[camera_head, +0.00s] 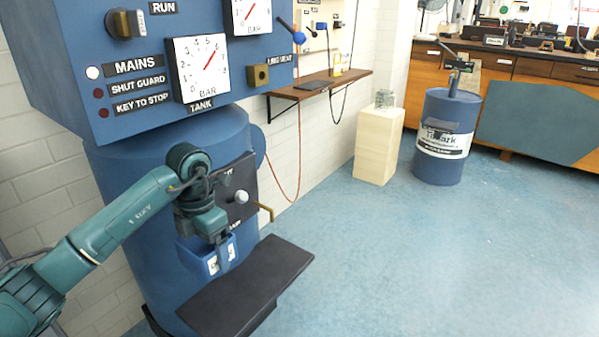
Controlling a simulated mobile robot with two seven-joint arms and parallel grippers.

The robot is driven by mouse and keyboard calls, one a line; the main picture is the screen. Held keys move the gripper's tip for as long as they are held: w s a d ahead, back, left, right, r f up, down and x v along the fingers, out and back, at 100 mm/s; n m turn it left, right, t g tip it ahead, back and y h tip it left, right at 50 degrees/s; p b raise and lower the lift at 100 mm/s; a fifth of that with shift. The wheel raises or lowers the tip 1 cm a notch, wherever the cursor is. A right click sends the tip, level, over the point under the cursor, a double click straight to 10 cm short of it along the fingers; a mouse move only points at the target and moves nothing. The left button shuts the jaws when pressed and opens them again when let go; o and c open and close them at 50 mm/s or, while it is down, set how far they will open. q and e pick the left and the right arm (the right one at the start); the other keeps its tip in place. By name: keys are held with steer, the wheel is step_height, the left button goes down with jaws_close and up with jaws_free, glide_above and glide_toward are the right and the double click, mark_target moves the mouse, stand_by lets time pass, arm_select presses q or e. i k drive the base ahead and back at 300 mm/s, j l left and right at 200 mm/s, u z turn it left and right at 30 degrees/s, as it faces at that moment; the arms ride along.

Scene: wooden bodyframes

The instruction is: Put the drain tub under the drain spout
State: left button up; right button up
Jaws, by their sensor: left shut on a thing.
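The drain tub (191,254) is a small blue open container with a white label on its front. My left gripper (221,257) is shut on the tub, and its fingers cover part of the label. The tub appears roughly upright, close to the blue tank's front, beside the back left edge of a black shelf (248,291). I cannot tell whether it touches the shelf. What looks like the drain spout, a bent brass pipe (266,212), sticks out of the tank to the right of the tub and higher. My right gripper is not in view.
The blue tank (125,190) carries a control panel (130,40) with gauges above. A dark plate (232,190) with a pale round knob (241,197) is close to my gripper. A wooden block (378,148) and a blue drum (440,165) stand farther back. The floor at right is clear.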

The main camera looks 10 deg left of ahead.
mark_target(275, 260)
steer(key=k, duration=1)
